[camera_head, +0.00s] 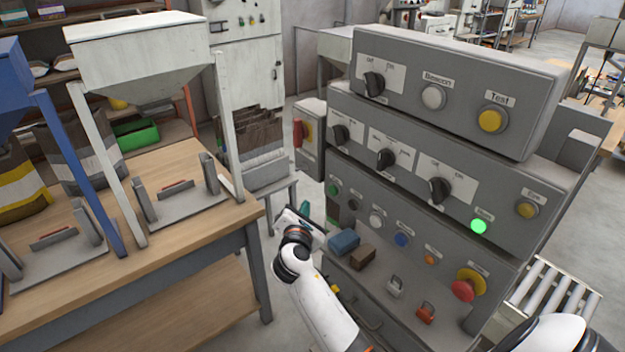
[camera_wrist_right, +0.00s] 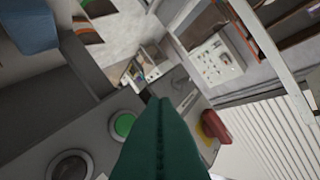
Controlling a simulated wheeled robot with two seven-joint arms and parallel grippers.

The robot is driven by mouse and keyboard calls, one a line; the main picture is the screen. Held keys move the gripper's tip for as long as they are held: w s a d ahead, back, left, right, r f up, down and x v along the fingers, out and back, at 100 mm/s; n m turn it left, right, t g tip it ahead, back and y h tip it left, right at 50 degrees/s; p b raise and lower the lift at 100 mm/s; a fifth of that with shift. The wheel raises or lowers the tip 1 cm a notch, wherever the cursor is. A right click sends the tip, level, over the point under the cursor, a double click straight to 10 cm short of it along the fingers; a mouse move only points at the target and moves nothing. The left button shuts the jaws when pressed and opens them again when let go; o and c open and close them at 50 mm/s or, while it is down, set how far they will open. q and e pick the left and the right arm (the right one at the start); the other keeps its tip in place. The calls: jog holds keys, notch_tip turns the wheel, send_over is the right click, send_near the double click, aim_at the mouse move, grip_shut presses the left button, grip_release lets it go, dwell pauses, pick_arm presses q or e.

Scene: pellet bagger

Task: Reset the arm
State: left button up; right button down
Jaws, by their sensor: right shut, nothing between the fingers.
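My right arm (camera_head: 325,308) reaches up from the bottom of the head view, in front of the grey control panel (camera_head: 470,95). My right gripper (camera_head: 305,208), with teal fingers, is at the panel's lower left edge. In the wrist view the right gripper (camera_wrist_right: 156,104) is shut and empty, its fingers covering the middle of the picture. A green button (camera_wrist_right: 123,124) shows just left of the fingers; whether they touch the panel cannot be told. My left gripper is not in view.
The panel carries several knobs, a lit green button (camera_head: 479,226) and a red emergency stop (camera_head: 463,291). A red-handled switch box (camera_head: 308,138) is beyond the gripper. A wooden table (camera_head: 190,250) stands left.

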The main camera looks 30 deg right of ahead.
jog(key=s+a+f+m+g+y, duration=0.25)
jog(key=s+f, duration=0.25)
jog(key=f, duration=0.7)
jog(key=s+a+f+m+g+y, duration=0.1)
jog(key=s+a+f+y, duration=0.25)
jog(key=f, duration=0.75)
jog(key=s+a+f+m+g+y, duration=0.2)
jog(key=s+f, duration=0.3)
jog(key=f, duration=0.7)
jog(key=s+a+f+m+g+y, duration=0.1)
jog(key=s+f+m, duration=0.3)
jog(key=s, duration=0.8)
jog(key=s+a+f+m+g, duration=0.1)
jog(key=s+f+m+g, duration=0.2)
jog(key=s+f, duration=0.5)
jog(key=s+a+f+m+g+y, duration=0.1)
jog(key=s+f+m, duration=0.4)
jog(key=s, duration=1.3)
jog(key=shift+f+m+g+y, duration=0.3)
jog(key=shift+f+m+g, duration=0.05)
jog(key=shift+f+g, duration=0.2)
jog(key=shift+a, duration=0.1)
